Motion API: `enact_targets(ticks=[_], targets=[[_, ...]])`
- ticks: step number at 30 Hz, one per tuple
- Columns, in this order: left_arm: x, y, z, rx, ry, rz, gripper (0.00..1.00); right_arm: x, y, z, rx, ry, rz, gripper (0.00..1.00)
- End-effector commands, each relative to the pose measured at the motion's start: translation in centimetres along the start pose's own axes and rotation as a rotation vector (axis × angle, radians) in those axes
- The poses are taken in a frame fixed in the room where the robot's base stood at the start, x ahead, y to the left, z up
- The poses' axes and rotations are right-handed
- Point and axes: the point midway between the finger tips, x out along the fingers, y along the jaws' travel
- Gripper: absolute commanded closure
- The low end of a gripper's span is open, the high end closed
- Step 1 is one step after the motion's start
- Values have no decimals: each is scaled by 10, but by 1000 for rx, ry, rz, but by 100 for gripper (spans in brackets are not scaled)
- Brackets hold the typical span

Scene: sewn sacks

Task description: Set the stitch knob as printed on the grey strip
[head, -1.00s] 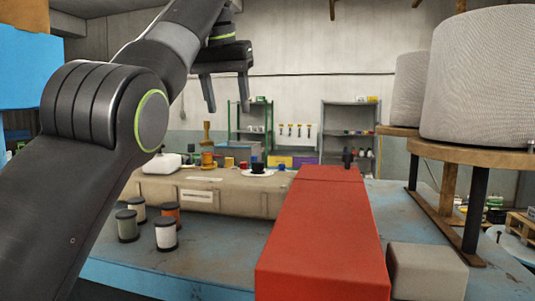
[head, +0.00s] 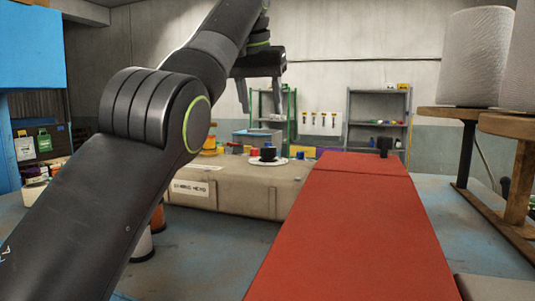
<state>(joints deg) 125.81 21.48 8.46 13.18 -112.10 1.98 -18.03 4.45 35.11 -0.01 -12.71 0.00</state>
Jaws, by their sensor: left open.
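A black knob (head: 268,154) sits on a round white dial on top of the beige sewing head (head: 245,192). It is small, and its pointer and any marks around it are too small to read. I cannot make out a grey strip or its print. My left gripper (head: 262,108) hangs open and empty, fingers down, above the knob in the picture and apart from it. My left arm covers the left part of the sewing head. My right gripper is out of view.
A long red block (head: 350,225) fills the right foreground, with a small black post (head: 384,146) at its far end. A wooden stand (head: 512,122) with large pale cones is at right. Small coloured items stand near the knob. The blue table (head: 215,265) is partly clear.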

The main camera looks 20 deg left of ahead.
Motion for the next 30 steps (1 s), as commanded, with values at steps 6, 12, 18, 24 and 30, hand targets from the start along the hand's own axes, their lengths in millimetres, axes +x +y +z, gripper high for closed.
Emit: enact_targets(ticks=[6, 12, 18, 24, 30], targets=[[55, 0, 2, 1, -4, 0, 46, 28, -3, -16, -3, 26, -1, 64], [86, 0, 2, 1, -2, 0, 46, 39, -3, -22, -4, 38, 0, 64], [99, 0, 1, 1, -1, 0, 46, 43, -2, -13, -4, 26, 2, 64], [101, 0, 0, 1, -1, 0, 46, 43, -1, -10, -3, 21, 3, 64], [100, 0, 0, 0, -1, 0, 58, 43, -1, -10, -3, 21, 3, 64]])
